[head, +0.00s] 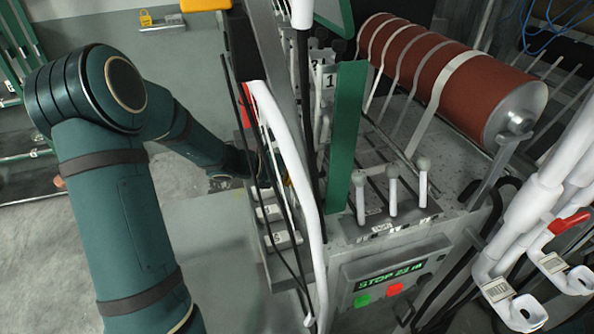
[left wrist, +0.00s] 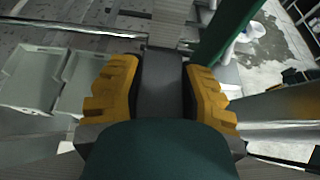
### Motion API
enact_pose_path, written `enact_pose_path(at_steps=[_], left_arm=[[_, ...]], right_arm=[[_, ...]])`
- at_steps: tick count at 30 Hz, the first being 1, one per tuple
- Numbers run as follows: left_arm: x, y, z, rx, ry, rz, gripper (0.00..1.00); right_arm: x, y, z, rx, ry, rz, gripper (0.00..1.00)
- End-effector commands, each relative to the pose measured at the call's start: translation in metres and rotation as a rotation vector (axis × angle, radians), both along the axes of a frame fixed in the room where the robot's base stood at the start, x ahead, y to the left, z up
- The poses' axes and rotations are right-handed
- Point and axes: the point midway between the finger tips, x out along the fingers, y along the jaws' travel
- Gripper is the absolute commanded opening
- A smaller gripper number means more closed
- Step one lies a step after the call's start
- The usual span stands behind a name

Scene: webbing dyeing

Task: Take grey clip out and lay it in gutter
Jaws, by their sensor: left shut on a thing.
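My left gripper (left wrist: 161,72) shows in the left wrist view with two yellow ribbed fingers. They are shut on a plain grey piece (left wrist: 162,92), which looks like the grey clip; its far outline is hard to tell. In the head view my left arm reaches in from the left to the near side of the machine. Its gripper there is mostly hidden behind black rods and a white tube (head: 308,190). I cannot pick out the gutter for certain; a grey ledge (head: 290,268) runs below the gripper along the machine's side. My right gripper is not in view.
A green upright plate (head: 346,140) stands close to the right of my left gripper. Three white levers (head: 392,190) and a display panel (head: 395,275) are on the machine. A red-brown roller (head: 440,75) carries pale webbing. Pale bins (left wrist: 33,78) show in the wrist view.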

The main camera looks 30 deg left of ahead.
Motion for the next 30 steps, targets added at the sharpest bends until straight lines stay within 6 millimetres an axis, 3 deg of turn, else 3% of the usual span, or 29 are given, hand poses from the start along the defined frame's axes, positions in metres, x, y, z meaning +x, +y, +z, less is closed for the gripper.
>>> enact_pose_path(at_steps=[30], left_arm=[[-0.008, 0.002, 0.079, -0.222, -0.262, 0.002, 0.00]], right_arm=[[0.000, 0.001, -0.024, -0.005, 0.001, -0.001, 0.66]])
